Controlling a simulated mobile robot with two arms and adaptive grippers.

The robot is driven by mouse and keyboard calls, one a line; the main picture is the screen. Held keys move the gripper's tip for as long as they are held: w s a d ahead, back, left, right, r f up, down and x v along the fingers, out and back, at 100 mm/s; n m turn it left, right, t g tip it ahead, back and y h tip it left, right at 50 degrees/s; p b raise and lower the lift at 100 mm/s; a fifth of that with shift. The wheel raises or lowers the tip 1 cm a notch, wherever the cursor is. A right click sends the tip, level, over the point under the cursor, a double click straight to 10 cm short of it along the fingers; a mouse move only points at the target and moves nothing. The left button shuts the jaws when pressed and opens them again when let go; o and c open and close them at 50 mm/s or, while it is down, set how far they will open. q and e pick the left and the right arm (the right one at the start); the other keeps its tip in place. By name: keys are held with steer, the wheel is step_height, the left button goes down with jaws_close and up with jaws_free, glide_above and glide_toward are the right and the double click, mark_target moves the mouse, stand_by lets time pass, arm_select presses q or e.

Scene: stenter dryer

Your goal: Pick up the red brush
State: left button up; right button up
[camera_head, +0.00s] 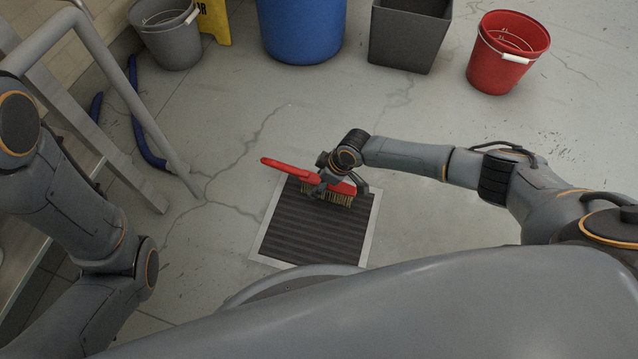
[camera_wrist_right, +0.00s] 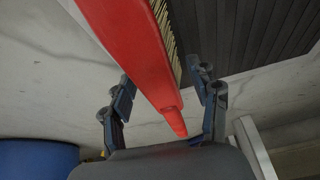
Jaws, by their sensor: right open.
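The red brush (camera_head: 283,167) has a long red handle pointing left and pale bristles on its lower side. It is over the dark ribbed mat, and I cannot tell whether it touches it. My right gripper (camera_head: 340,186) is at the brush and hides part of its middle. In the right wrist view, the red brush (camera_wrist_right: 140,55) runs between the two fingers of my open right gripper (camera_wrist_right: 166,88). A gap shows beside the brush, so the fingers are not closed on it. My left arm shows at the left, but its gripper is out of sight.
The ribbed mat (camera_head: 310,231) has a pale border. A grey bucket (camera_head: 168,38), blue barrel (camera_head: 300,30), dark grey bin (camera_head: 408,38) and red bucket (camera_head: 500,62) stand at the back. A metal frame (camera_head: 150,130) and blue hose (camera_head: 140,135) are at left. Floor right of the mat is clear.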

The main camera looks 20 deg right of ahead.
steer(key=shift+w+f, duration=0.1)
jaws_close()
stand_by(0.4)
